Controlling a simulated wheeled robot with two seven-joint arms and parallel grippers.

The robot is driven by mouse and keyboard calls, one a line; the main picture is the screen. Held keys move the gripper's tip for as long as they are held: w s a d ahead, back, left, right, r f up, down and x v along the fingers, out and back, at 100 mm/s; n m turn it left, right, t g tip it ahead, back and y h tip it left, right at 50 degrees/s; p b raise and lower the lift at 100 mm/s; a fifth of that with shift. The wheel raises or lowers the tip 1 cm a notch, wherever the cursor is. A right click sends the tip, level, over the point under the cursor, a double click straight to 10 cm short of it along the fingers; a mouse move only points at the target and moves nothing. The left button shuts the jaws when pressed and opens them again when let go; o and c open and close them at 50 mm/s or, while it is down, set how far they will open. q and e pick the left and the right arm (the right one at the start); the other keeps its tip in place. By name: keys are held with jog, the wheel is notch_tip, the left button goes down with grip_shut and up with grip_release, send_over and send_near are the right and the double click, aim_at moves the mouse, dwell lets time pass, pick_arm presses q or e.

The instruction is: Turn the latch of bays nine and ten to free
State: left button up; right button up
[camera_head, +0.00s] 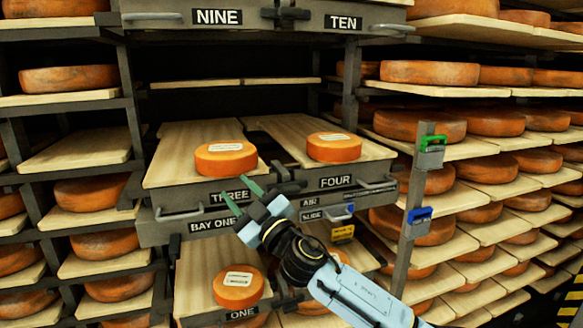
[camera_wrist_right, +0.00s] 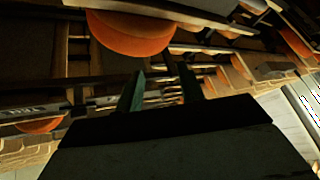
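The drawer front of bays nine and ten is at the top of the head view, with the labels NINE (camera_head: 218,17) and TEN (camera_head: 343,22). A dark latch-like piece (camera_head: 285,13) sits between the two labels; its exact setting is too small to tell. My right gripper (camera_head: 243,195) is well below it, in front of the THREE label, with its green fingertips spread and nothing between them. The right wrist view also shows the two fingers (camera_wrist_right: 161,85) apart and empty. My left gripper is not in view.
Bays three and four (camera_head: 155,180) are slid out at mid height, bearing two cheese wheels (camera_head: 226,160) (camera_head: 334,148). A post (camera_head: 413,190) with green and blue clips stands at right. Side racks hold several wheels. Open space lies above the pulled-out boards, below nine and ten.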

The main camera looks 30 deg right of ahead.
notch_tip(320, 180, up, 21)
jog(key=s+a+n+g+y, duration=0.2)
jog(key=n+g+y, duration=0.5)
jog(key=n+y, duration=0.6)
jog(key=m+t+h+p, duration=0.3)
jog(key=h+p, duration=0.2)
jog(key=h, duration=1)
send_near(293, 12)
jog(key=w, duration=0.3)
jog(key=w+a, duration=0.1)
jog(key=w, duration=0.6)
jog(key=shift+w+a+r, duration=0.1)
jog(key=shift+a, duration=0.3)
jog(key=shift+c, duration=0.2)
grip_shut()
